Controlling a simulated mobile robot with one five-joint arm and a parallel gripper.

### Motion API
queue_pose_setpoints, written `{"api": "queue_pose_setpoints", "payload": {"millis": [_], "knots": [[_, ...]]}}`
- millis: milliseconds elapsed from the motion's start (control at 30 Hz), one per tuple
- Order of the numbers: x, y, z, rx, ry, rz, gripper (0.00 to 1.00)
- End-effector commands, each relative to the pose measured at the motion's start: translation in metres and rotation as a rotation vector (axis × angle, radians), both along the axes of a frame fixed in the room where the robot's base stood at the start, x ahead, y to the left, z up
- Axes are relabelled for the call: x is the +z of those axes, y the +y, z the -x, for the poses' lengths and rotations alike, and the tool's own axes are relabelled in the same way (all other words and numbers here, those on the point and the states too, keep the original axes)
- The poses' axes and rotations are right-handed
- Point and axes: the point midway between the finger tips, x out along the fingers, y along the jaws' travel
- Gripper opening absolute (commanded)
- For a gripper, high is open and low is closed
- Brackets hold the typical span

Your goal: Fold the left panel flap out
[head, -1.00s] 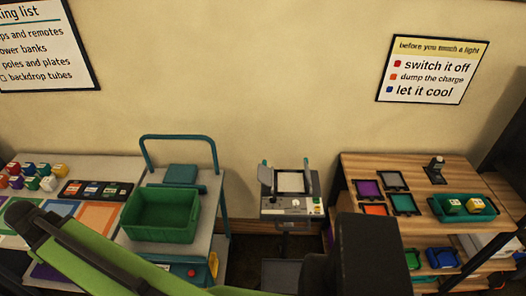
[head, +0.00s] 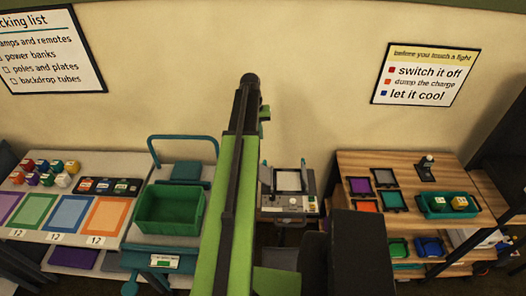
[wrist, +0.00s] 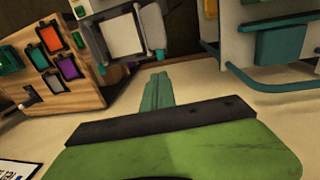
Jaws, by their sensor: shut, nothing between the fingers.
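The panel (head: 288,180) is a pale square on a grey stand at the back, against the wall. Its left flap (head: 266,176) is a grey plate close beside my arm, with a teal tab at its top. The right flap (head: 309,182) stands on the other side. In the wrist view the scene is upside down: the panel (wrist: 122,35) is at the top, with the left flap (wrist: 152,27) on its right. My gripper (wrist: 158,78) has its teal fingers together, empty and apart from the panel. In the head view my arm hides most of the gripper.
A cart with a green bin (head: 170,210) and a teal handle stands left of the panel. A wooden table (head: 400,170) with coloured frames and a teal tray (head: 449,206) stands to the right. The wall behind is bare between two signs.

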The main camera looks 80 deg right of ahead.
Motion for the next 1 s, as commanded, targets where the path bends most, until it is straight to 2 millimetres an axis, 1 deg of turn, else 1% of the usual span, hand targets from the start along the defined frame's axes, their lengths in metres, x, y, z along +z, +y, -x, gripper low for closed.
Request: {"api": "queue_pose_setpoints", "payload": {"millis": [167,267,700,833,1000], "knots": [[-0.017,0.000,0.001,0.001,0.000,0.000,0.00],[-0.034,0.000,0.003,0.001,0.000,0.000,0.00],[-0.125,-0.001,0.014,0.000,0.000,0.000,0.00],[-0.139,-0.001,0.017,0.000,0.000,0.000,0.00],[-0.140,-0.001,0.018,0.000,0.000,0.000,0.00]]}}
